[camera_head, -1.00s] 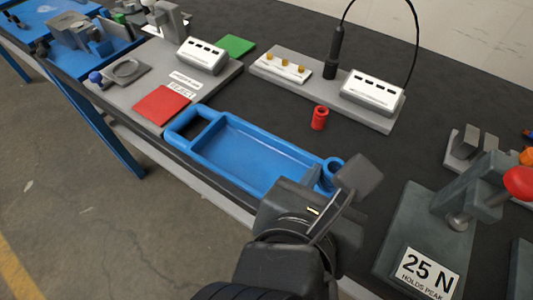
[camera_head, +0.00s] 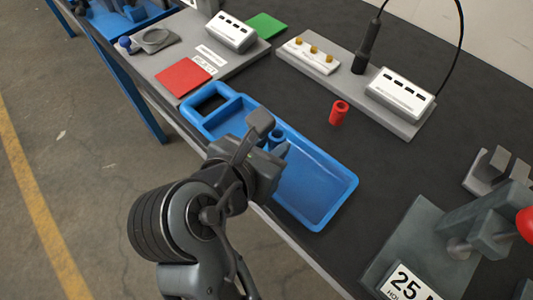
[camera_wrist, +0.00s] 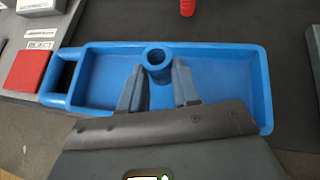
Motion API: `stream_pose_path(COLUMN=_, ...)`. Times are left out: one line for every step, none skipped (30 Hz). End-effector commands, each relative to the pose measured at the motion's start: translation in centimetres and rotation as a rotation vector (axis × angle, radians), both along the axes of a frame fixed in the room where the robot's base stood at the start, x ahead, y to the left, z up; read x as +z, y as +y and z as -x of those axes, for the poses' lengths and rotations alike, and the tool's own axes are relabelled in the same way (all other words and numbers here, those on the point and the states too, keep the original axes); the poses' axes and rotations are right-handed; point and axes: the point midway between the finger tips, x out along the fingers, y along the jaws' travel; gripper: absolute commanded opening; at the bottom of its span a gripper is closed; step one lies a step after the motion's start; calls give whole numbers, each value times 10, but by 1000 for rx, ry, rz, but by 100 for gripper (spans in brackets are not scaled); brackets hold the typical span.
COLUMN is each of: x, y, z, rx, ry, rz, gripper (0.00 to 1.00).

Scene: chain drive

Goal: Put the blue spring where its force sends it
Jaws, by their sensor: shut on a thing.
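The blue spring (camera_head: 277,138) is a short hollow blue cylinder held upright in my gripper (camera_head: 266,142). The wrist view shows the spring (camera_wrist: 157,60) between the tips of my two dark fingers (camera_wrist: 158,78), which are shut on it. It is over the blue tray (camera_head: 335,185), toward the tray's far wall in the wrist view. I cannot tell how high it is above the tray floor. A red pad (camera_head: 183,78) lies by a REJECT label (camera_head: 205,65), and a green pad (camera_head: 265,26) lies farther back. A press with a "25 N" sign (camera_head: 408,285) stands at the lower right.
A red spring (camera_head: 339,112) stands on the dark bench behind the tray. A grey plate carries a white box (camera_head: 400,94) and a black probe (camera_head: 366,48) with a cable. Grey V-shaped blocks (camera_head: 495,172) are at right. Dark bench between tray and press is clear.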

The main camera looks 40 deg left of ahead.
Motion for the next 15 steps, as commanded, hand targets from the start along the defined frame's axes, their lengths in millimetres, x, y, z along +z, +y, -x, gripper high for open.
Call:
stream_pose_path(x=-3, y=5, z=-1, rx=1, ry=0, rz=-1, gripper=0)
stream_pose_path(x=-4, y=7, z=-2, rx=1, ry=-1, rz=-1, gripper=0)
stream_pose_path(x=-5, y=8, z=-2, rx=0, ry=-1, rz=-2, gripper=0)
stream_pose_path(x=-5, y=9, z=-3, rx=0, ry=-1, rz=-2, gripper=0)
stream_pose_path(x=-7, y=9, z=-3, rx=1, ry=-1, rz=-1, gripper=0)
stream_pose_path(x=-9, y=9, z=-2, rx=1, ry=0, rz=1, gripper=0)
stream_pose_path(x=-12, y=9, z=-2, rx=1, ry=1, rz=2, gripper=0)
stream_pose_path(x=-16, y=9, z=-2, rx=1, ry=0, rz=3, gripper=0)
stream_pose_path(x=-21, y=9, z=-2, rx=1, ry=0, rz=3, gripper=0)
stream_pose_path(x=-25, y=9, z=-2, rx=0, ry=1, rz=2, gripper=0)
stream_pose_path(x=-30, y=8, z=-2, rx=1, ry=0, rz=3, gripper=0)
stream_pose_path(x=-36, y=9, z=-2, rx=1, ry=0, rz=4, gripper=0)
stream_pose_path(x=-39, y=9, z=-2, rx=2, ry=0, rz=2, gripper=0)
stream_pose_path(x=-42, y=9, z=-2, rx=1, ry=0, rz=2, gripper=0)
stream_pose_path(x=-45, y=9, z=-2, rx=1, ry=0, rz=2, gripper=0)
